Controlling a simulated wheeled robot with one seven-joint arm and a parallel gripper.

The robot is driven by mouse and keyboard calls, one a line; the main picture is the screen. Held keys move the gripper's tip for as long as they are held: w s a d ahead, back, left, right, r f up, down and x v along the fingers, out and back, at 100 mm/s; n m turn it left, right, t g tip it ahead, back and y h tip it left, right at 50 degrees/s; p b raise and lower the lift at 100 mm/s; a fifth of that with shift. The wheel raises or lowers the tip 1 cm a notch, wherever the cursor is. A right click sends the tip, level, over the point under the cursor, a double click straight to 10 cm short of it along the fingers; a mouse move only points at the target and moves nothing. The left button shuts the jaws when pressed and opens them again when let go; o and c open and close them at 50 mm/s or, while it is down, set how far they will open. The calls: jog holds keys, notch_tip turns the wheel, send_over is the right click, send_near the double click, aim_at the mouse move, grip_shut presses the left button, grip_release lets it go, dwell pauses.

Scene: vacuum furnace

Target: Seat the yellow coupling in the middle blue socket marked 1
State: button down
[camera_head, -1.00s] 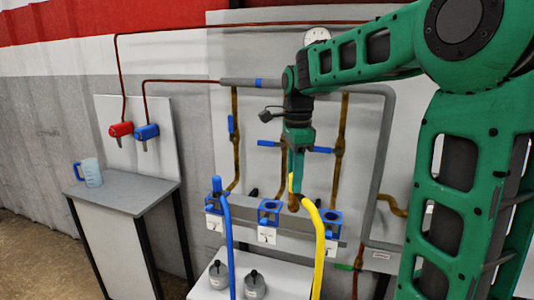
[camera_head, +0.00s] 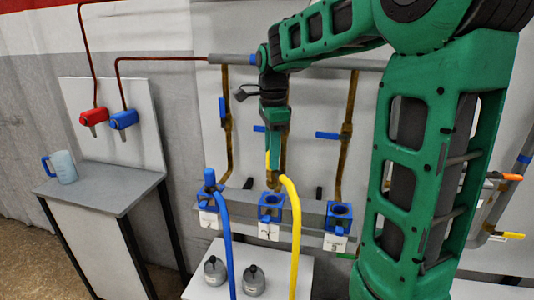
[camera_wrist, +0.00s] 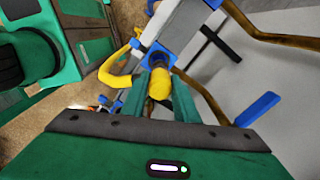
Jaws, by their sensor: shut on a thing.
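My gripper (camera_head: 273,162) is shut on the yellow coupling (camera_wrist: 159,84), which sits between the fingers in the wrist view. Its brass-coloured end (camera_head: 272,182) points down, just above the middle blue socket (camera_head: 271,210) in the head view. The wrist view shows a blue socket (camera_wrist: 158,55) just beyond the coupling's end; I cannot tell whether they touch. A yellow hose (camera_head: 296,240) arcs from the coupling and hangs in front of the rail, right of the middle socket. A white tag (camera_head: 268,231) hangs below that socket; its mark is too small to read surely.
The left blue socket (camera_head: 207,196) has a blue hose (camera_head: 227,245) in it. The right blue socket (camera_head: 339,216) looks empty. Two grey canisters (camera_head: 253,280) stand on a white stand below. Brass pipes with blue handles (camera_head: 328,135) rise behind. A side table (camera_head: 110,190) holds a blue jug (camera_head: 64,167).

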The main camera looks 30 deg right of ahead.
aim_at(272, 181)
jog(key=shift+s+f, duration=0.1)
jog(key=shift+f, duration=4)
jog(key=shift+f, duration=0.3)
jog(key=c, duration=1.3)
grip_release()
notch_tip(272, 181, up, 11)
jog(key=shift+f, duration=0.15)
jog(key=s+d+f+n, duration=0.1)
jog(key=s+f+n, duration=0.3)
jog(key=s, duration=0.5)
jog(key=s+d+f+n, duration=0.1)
jog(key=s+f+n, duration=0.2)
jog(key=s+n, duration=0.3)
jog(key=s+d+f+n, duration=0.1)
jog(key=s+f+n, duration=0.3)
jog(key=s, duration=0.8)
jog(key=shift+d+f+n, duration=0.25)
jog(key=shift+f+n, duration=0.05)
jog(key=shift+n, duration=0.3)
